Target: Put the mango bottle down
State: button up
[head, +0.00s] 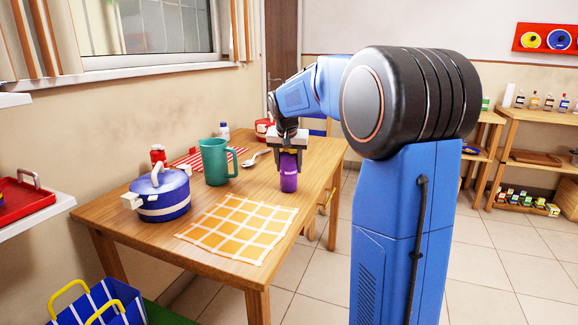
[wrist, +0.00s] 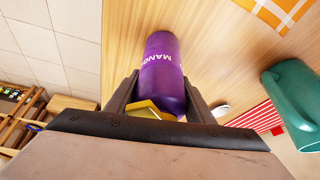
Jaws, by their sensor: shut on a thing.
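The mango bottle (head: 288,178) is purple with "MANGO" lettering, which shows in the wrist view (wrist: 162,70). My gripper (head: 288,146) is above it and shut on its upper part, with a finger on each side. The wrist view shows both fingers of my gripper (wrist: 160,98) against the bottle and a yellow part near its top. The bottle is upright at the right edge of the wooden table (head: 215,262). I cannot tell whether its base touches the tabletop.
An orange checked cloth (head: 240,228) lies in front. A teal pitcher (head: 216,163), a blue pot with a white band (head: 163,196), a red striped cloth (head: 190,158) and a spoon (head: 254,158) are to the left. Bare wood surrounds the bottle; the table's edge is close on its right.

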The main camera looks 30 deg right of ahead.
jog(key=o, duration=1.1)
jog(key=v, duration=1.2)
jog(key=s+a+f+n+y, duration=0.1)
jog(key=s+a+f+n, duration=0.15)
jog(key=s+a, duration=0.45)
jog(key=s+a+f+n, duration=0.1)
jog(key=s+a+f, duration=0.2)
jog(key=s, duration=0.8)
jog(key=s+a+f+n, duration=0.1)
jog(key=s+a+f, duration=0.1)
jog(key=s+f, duration=0.3)
jog(key=s+a+f+n+y, duration=0.1)
jog(key=s+a+f+n, duration=0.1)
jog(key=s+f, duration=0.3)
jog(key=s+a+f+n+t, duration=0.1)
jog(key=s+f, duration=0.3)
jog(key=s, duration=0.4)
jog(key=shift+s+a+f+n+y, duration=0.25)
jog(key=shift+s+a+f+y, duration=0.15)
jog(key=shift+a, duration=0.3)
